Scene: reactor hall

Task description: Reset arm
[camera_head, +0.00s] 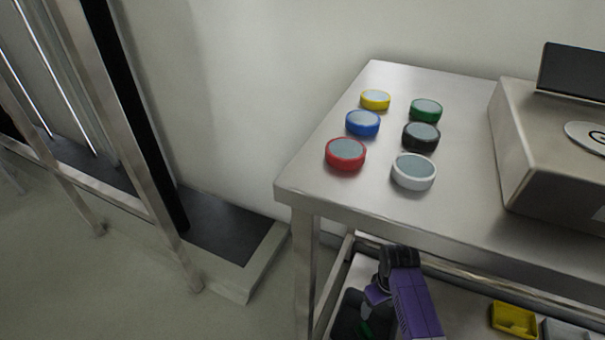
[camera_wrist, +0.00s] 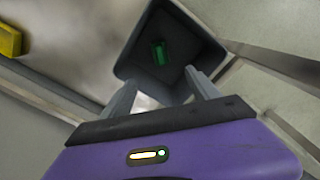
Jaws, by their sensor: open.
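My arm shows in the head view as a purple and black wrist at the bottom, in front of the cart's lower shelf. In the wrist view my gripper (camera_wrist: 162,92) is open, with two grey fingers apart and nothing held between them. Beyond the fingertips is a dark square bin (camera_wrist: 205,50) with a small green object (camera_wrist: 159,53) inside. The dark bin (camera_head: 347,312) also shows in the head view beside my wrist, partly hidden by it. The fingertips appear over or near the bin's edge; I cannot tell whether they touch.
The steel table (camera_head: 330,190) above bears several round coloured-rim discs and a beige box (camera_head: 550,150) at right. A yellow bin (camera_head: 515,320) sits on the lower shelf; a yellow bin edge (camera_wrist: 8,40) shows in the wrist view. A metal frame (camera_head: 130,150) stands left. Floor between is clear.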

